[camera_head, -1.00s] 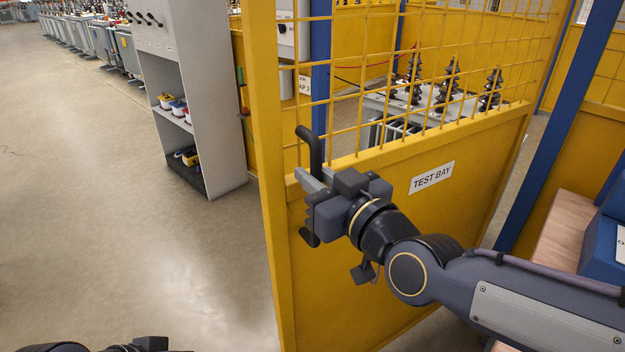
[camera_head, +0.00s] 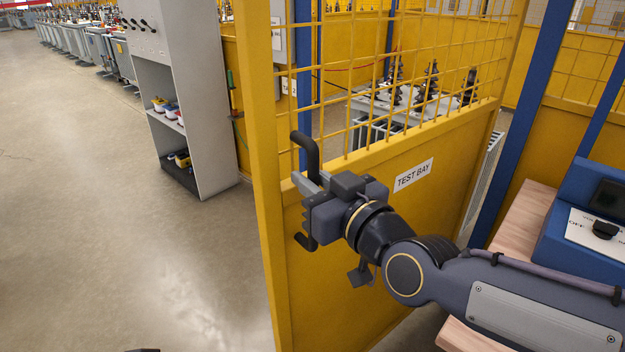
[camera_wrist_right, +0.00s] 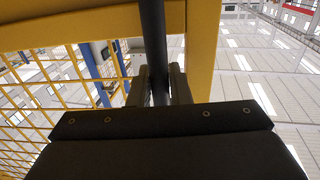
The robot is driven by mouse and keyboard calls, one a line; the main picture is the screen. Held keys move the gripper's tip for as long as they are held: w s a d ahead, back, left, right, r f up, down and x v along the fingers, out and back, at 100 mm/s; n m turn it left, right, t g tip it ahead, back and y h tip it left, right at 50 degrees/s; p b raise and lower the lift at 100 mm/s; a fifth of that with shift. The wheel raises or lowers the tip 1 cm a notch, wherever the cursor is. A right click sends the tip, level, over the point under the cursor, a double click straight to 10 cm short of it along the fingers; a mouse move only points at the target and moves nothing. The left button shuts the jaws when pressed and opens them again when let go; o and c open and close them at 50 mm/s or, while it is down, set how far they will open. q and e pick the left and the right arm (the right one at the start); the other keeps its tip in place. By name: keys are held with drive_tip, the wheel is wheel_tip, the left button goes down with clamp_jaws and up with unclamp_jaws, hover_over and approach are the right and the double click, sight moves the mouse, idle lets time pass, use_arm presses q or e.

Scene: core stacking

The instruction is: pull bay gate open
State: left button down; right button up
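The yellow bay gate (camera_head: 400,240) has a mesh upper part, a solid lower panel and a "TEST BAY" sign (camera_head: 413,175). It stands swung out at an angle, its handle-side edge at the left and nearer me. A black upright handle (camera_head: 306,150) is near that edge; it also shows in the wrist view (camera_wrist_right: 154,40). My right gripper (camera_head: 312,188) is at the handle, with its fingers (camera_wrist_right: 161,85) on both sides of the bar, closed around it. The handle's middle is partly hidden by the gripper.
A grey shelf cabinet (camera_head: 210,110) with small bins stands left of the gate. Open floor (camera_head: 120,250) lies at the left. A wooden bench (camera_head: 515,215) with a blue control box (camera_head: 570,225) is at the right, close to my right arm. Equipment (camera_head: 385,100) stands behind the mesh.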

drive_tip(key=o, duration=0.3)
drive_tip(key=v, duration=0.7)
drive_tip(key=shift+s+d, duration=0.25)
drive_tip(key=shift+s, duration=0.1)
